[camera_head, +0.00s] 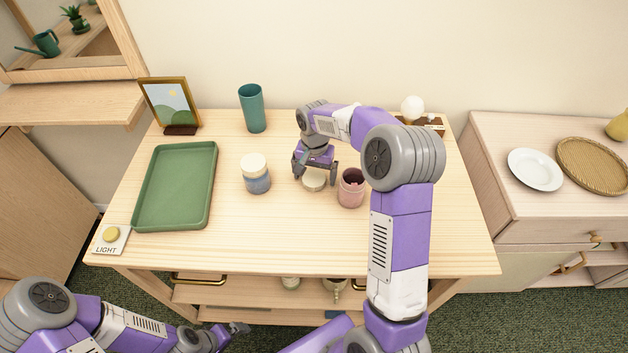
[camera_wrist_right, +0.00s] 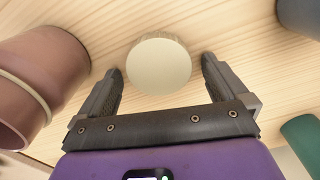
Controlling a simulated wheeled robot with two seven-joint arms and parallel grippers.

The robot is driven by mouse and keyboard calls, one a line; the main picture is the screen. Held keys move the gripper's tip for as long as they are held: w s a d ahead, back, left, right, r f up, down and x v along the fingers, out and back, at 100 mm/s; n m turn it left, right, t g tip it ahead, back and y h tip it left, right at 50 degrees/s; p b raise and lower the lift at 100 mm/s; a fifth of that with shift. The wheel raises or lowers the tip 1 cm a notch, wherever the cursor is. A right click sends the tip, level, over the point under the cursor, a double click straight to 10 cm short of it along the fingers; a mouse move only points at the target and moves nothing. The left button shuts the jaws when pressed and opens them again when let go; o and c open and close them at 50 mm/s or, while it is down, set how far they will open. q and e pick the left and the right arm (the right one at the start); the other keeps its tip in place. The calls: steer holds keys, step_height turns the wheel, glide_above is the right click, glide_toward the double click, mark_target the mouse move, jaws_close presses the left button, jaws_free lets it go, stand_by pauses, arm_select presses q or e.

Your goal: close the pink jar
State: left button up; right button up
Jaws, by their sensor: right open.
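The pink jar (camera_head: 351,189) stands upright and open-topped on the wooden table; it also shows at the left of the right wrist view (camera_wrist_right: 40,85). A round cream lid (camera_head: 314,181) lies flat on the table just left of the jar. My right gripper (camera_head: 315,172) is open above the lid, and in the right wrist view the lid (camera_wrist_right: 158,66) sits between and slightly beyond the two fingertips, apart from both. My left gripper (camera_head: 238,328) is low in front of the table, and its jaws are too small to read.
A green tray (camera_head: 146,226), a picture frame (camera_head: 170,104), a teal cup (camera_head: 252,108) and a light button (camera_head: 110,236) are further left. The front right of the table is clear.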

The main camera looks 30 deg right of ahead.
mark_target(314, 176)
steer(key=shift+r, duration=0.1)
steer(key=c, duration=1.1)
step_height(314, 176, up, 10)
steer(key=p, duration=0.3)
